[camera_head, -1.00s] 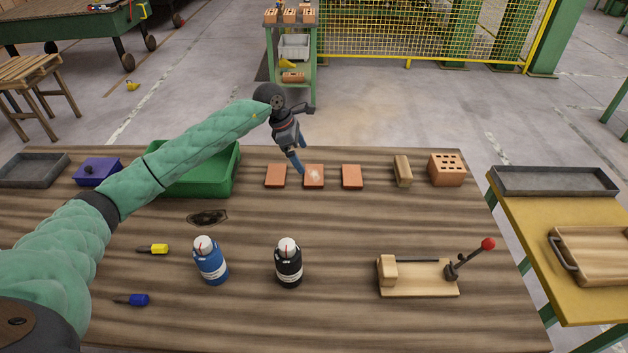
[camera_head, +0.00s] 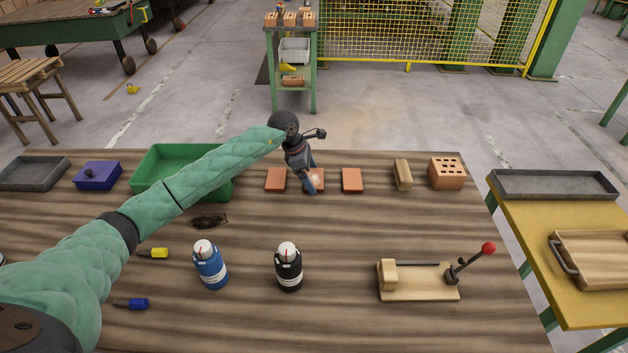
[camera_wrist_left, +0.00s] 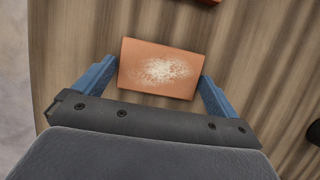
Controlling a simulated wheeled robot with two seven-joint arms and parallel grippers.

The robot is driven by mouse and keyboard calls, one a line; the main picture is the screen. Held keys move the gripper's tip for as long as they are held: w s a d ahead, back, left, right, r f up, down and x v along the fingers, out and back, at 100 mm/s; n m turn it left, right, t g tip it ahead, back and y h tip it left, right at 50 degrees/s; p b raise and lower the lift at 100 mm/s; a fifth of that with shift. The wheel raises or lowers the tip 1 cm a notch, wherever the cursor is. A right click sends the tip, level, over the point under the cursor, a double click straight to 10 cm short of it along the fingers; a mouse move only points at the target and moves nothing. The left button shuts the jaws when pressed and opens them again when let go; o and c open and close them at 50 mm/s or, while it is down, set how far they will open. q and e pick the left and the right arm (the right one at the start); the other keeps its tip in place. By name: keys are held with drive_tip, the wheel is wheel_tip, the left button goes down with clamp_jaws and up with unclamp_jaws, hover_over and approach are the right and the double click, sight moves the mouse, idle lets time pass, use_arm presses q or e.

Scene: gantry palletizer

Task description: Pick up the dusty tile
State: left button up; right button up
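The dusty tile (camera_head: 319,176) is the middle one of three orange-brown tiles in a row near the far edge of the wooden table. In the left wrist view the dusty tile (camera_wrist_left: 160,70) shows a patch of pale dust on its top. My left gripper (camera_head: 311,188) is over it, pointing down and partly hiding it. In the wrist view the blue fingers of my left gripper (camera_wrist_left: 158,88) are open, one on each side of the tile's near part. Whether they touch it I cannot tell. My right gripper is not in view.
Clean tiles lie on the left (camera_head: 276,179) and right (camera_head: 352,180) of the dusty one. A wooden block (camera_head: 402,174) and a holed brick (camera_head: 446,173) stand further right. A green bin (camera_head: 150,172) is at left. Blue (camera_head: 210,268) and black (camera_head: 289,270) bottles stand nearer.

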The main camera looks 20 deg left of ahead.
use_arm(q)
drive_tip(key=c, duration=0.6)
drive_tip(key=shift+c, duration=0.2)
